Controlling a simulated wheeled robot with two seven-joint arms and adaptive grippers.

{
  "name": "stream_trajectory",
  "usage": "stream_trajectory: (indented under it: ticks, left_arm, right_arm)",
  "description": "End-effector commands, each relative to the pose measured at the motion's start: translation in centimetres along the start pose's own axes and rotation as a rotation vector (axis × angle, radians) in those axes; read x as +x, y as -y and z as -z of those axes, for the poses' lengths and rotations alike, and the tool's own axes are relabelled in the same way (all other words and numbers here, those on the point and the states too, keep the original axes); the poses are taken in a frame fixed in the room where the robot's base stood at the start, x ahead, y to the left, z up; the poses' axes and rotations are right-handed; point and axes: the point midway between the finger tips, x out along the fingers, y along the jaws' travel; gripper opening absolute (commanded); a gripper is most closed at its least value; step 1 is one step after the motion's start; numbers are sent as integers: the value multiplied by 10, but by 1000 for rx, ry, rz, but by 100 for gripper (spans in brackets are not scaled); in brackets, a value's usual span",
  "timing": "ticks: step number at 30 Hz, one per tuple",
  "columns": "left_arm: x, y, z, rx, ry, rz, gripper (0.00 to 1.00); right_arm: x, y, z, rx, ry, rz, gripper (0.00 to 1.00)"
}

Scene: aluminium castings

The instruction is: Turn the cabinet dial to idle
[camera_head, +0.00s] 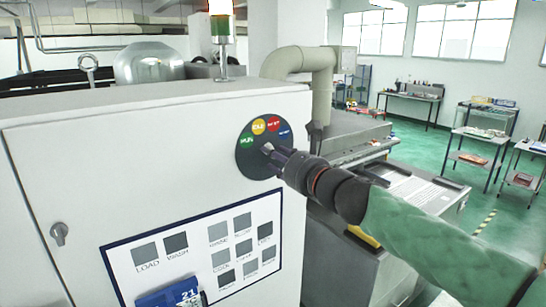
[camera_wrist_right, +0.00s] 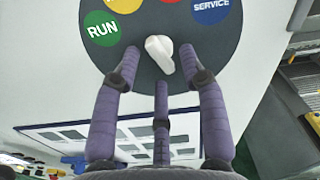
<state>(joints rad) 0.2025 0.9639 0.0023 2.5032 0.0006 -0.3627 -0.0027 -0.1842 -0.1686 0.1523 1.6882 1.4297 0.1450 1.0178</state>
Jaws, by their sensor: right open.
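The cabinet dial is a dark round plate (camera_head: 246,160) on the cabinet's front. It carries a green RUN label (camera_head: 247,141), a yellow IDLE label (camera_head: 259,126), a red label (camera_head: 273,124) and a blue SERVICE label (camera_wrist_right: 211,8). In the right wrist view its white knob (camera_wrist_right: 160,54) sits at the plate's middle, slightly tilted; I cannot tell which label it points at. My right gripper (camera_head: 272,152) is open before the dial. In the wrist view its purple-grey fingers (camera_wrist_right: 162,78) are spread below and beside the knob, with no clear grip on it. My left gripper is out of view.
The white cabinet (camera_head: 120,150) fills the left, with a small latch (camera_head: 59,234) and a framed panel of grey squares (camera_head: 146,253). A blue box (camera_head: 170,293) is at its lower front. A grey machine (camera_head: 345,135) stands to the right. Green floor lies beyond.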

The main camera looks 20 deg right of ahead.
Motion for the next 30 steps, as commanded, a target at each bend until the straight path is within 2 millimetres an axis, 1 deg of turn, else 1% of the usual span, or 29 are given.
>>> stream_trajectory:
  ticks: [1,9,12,15,18,21,30]
  left_arm:
    - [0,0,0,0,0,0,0]
    - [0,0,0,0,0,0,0]
    - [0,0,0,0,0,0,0]
    - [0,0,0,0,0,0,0]
    - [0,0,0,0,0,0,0]
    - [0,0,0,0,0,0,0]
    - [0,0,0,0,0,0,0]
  right_arm:
    - [-10,1,-1,-2,2,3,42]
    - [-63,0,0,-2,0,1,42]
    - [-79,-1,0,-3,0,0,42]
    - [-91,-2,0,-3,0,-2,42]
    - [-99,-2,1,-3,-1,-2,42]
    - [-102,-2,1,-1,-3,-3,42]
    - [-103,-2,1,-1,-2,-4,42]
